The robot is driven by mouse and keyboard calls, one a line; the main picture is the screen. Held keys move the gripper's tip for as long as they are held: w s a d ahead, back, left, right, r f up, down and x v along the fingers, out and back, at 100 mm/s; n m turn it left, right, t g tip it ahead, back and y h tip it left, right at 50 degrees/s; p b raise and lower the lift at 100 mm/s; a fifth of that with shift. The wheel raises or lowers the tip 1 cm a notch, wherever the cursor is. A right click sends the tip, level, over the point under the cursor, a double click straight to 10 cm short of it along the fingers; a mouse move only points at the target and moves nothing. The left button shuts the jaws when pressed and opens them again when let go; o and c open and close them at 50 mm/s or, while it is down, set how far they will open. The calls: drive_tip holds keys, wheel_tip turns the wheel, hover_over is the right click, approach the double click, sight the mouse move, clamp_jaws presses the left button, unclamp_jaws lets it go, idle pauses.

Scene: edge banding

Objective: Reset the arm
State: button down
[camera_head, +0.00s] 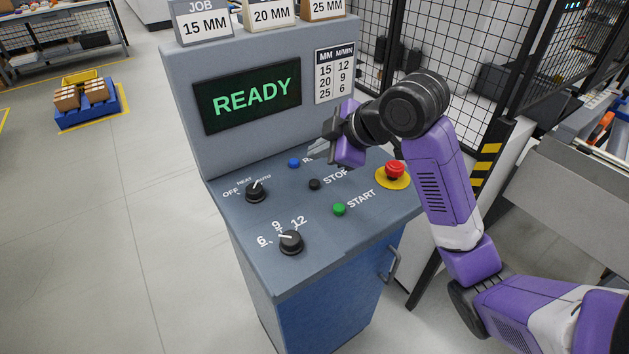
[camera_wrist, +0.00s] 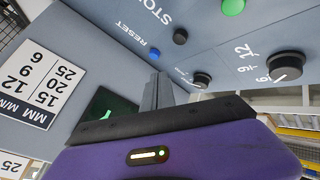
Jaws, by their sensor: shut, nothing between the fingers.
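My gripper (camera_head: 317,150) is above the upper part of the control panel (camera_head: 234,220), near the blue reset button (camera_head: 293,163), and covers part of that button's label. Its grey fingers (camera_wrist: 158,92) are together with nothing between them. They appear apart from the panel, though the exact gap is hard to judge. My purple arm comes in from the right. The screen (camera_head: 247,92) reads READY in green. The black stop button (camera_head: 314,184), green start button (camera_head: 339,209), heat knob (camera_head: 256,192) and speed knob (camera_head: 291,242) are in clear view.
A red emergency button (camera_head: 395,170) on a yellow disc is close beneath my arm. Three job boxes stand on the console top, the 15 MM one (camera_head: 204,22) at left. A mesh fence (camera_head: 455,40) is behind. Open floor (camera_head: 110,220) lies left.

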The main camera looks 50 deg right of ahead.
idle(0.4)
drive_tip(key=w+r+m+t+h, duration=0.3)
drive_tip(key=r+m+t+h, duration=0.1)
drive_tip(key=r+m+t, duration=0.6)
drive_tip(key=s+a+f+m+h, duration=0.1)
drive_tip(key=s+a+f, duration=0.2)
drive_tip(key=s+a, duration=0.1)
drive_tip(key=s+a+f+m+h, duration=0.1)
drive_tip(key=s+a+f+m, duration=0.1)
drive_tip(key=s+a+f, duration=0.2)
drive_tip(key=s+a+f+m+g+h, duration=0.1)
drive_tip(key=s+a+f+m, duration=0.1)
drive_tip(key=s+a+f, duration=0.2)
drive_tip(key=shift+s, duration=1)
drive_tip(key=s+a+f+n+g+y, duration=0.1)
drive_tip(key=s+a+f+n+y, duration=0.2)
drive_tip(key=s, duration=0.6)
drive_tip(key=s+a+f+n+g+y, duration=0.2)
drive_tip(key=s+a+f+n+y, duration=0.1)
drive_tip(key=s+a+f, duration=0.4)
drive_tip(key=s+f+y, duration=0.1)
drive_tip(key=s, duration=0.2)
drive_tip(key=shift+s+a+n+y, duration=0.25)
drive_tip(key=shift+s+n+y, duration=0.05)
drive_tip(key=shift+n+y, duration=0.1)
